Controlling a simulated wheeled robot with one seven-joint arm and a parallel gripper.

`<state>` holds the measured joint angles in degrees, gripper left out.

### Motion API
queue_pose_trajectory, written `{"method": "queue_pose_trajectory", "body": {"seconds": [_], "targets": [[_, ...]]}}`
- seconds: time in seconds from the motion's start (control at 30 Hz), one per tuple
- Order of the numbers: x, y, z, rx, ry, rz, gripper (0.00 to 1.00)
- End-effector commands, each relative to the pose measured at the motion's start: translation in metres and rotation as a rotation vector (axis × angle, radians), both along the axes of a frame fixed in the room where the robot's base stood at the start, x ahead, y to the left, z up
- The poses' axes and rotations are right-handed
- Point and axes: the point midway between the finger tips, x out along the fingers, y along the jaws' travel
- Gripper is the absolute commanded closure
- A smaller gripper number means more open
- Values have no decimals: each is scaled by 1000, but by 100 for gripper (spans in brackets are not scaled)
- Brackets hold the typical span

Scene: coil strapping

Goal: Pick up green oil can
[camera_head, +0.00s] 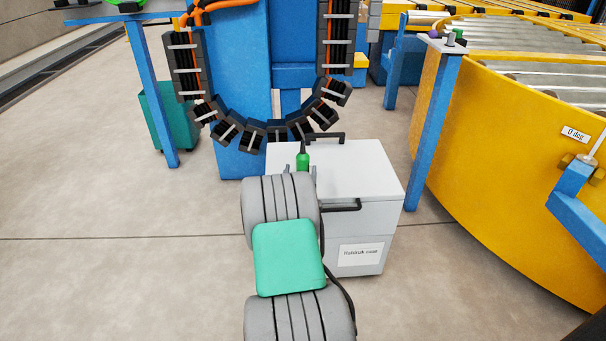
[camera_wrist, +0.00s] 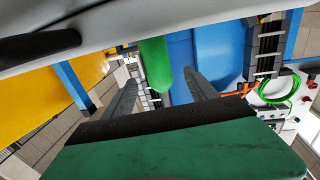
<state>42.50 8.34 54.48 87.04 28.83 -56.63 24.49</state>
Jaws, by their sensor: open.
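The green oil can (camera_head: 303,160) stands upright on the top of a light grey cabinet (camera_head: 362,167), with its dark spout pointing up. It also shows in the wrist view as a green cylinder (camera_wrist: 154,62), where the picture is turned over. My gripper (camera_head: 301,170) is open at the near side of the can, with one finger to each side of it in the picture. In the wrist view the can appears between the two fingers, with a gap on each side. I cannot tell how far the fingertips reach around it. My arm hides part of the cabinet's left side.
The cabinet has a black handle on its front and another at its back edge. A black cable chain (camera_head: 277,131) hangs just behind the cabinet, before a blue column. A yellow roller conveyor (camera_head: 490,150) stands at the right. Floor at the left is clear.

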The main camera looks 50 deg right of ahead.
Motion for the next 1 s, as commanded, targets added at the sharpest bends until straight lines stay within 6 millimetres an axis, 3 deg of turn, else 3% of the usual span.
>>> {"method": "queue_pose_trajectory", "body": {"seconds": [0.3, 0.57, 1.0], "targets": [[25, -45, -5, 1, 1, 0, 34], [28, -49, -2, 2, 1, 2, 34], [28, -49, -2, 3, 2, 2, 70]]}}
